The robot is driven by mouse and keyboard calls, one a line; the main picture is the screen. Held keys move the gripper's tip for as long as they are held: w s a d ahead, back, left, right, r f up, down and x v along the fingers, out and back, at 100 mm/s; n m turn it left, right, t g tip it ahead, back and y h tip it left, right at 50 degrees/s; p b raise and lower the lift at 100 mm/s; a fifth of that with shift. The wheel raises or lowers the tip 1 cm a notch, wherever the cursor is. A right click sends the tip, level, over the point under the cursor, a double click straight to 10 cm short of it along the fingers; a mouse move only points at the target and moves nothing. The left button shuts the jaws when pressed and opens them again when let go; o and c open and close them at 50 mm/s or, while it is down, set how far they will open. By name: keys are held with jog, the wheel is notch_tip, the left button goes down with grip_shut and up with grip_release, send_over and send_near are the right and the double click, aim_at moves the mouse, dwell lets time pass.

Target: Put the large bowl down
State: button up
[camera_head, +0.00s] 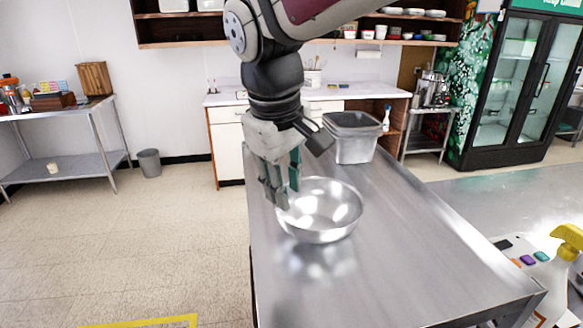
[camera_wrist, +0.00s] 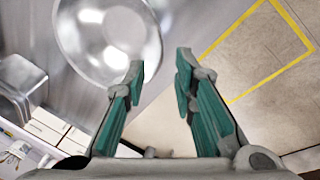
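The large bowl (camera_head: 325,222) is shiny metal and upright on the steel table (camera_head: 420,245), near its left edge. From this angle it appears to rest on the tabletop. My gripper (camera_head: 280,190) is at the bowl's left rim, pointing down. In the wrist view the bowl (camera_wrist: 95,38) fills the upper left. My gripper (camera_wrist: 160,68) has its two green-padded fingers clearly apart. The left finger overlaps the bowl's inside and the right finger is outside the rim. Neither finger visibly pinches the rim.
A deep metal container (camera_head: 355,150) stands behind the bowl at the table's far end. A spray bottle (camera_head: 562,265) with a yellow head is at the lower right. The table in front of the bowl is clear. Yellow floor tape (camera_head: 140,321) shows to the left.

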jog(key=s+d+r+m+y, duration=0.15)
jog(key=s+d+m, duration=0.35)
jog(key=d, duration=0.7)
jog(key=s+d+f+m+t, duration=0.2)
jog(key=s+d+f+m, duration=0.1)
jog(key=s+d, duration=0.5)
jog(key=s+m, duration=0.1)
jog(key=s, duration=0.2)
jog(key=shift+s+d+f+t+h, duration=0.25)
jog(key=shift+s+f+t+h, duration=0.05)
jog(key=shift+s+f+h, duration=0.05)
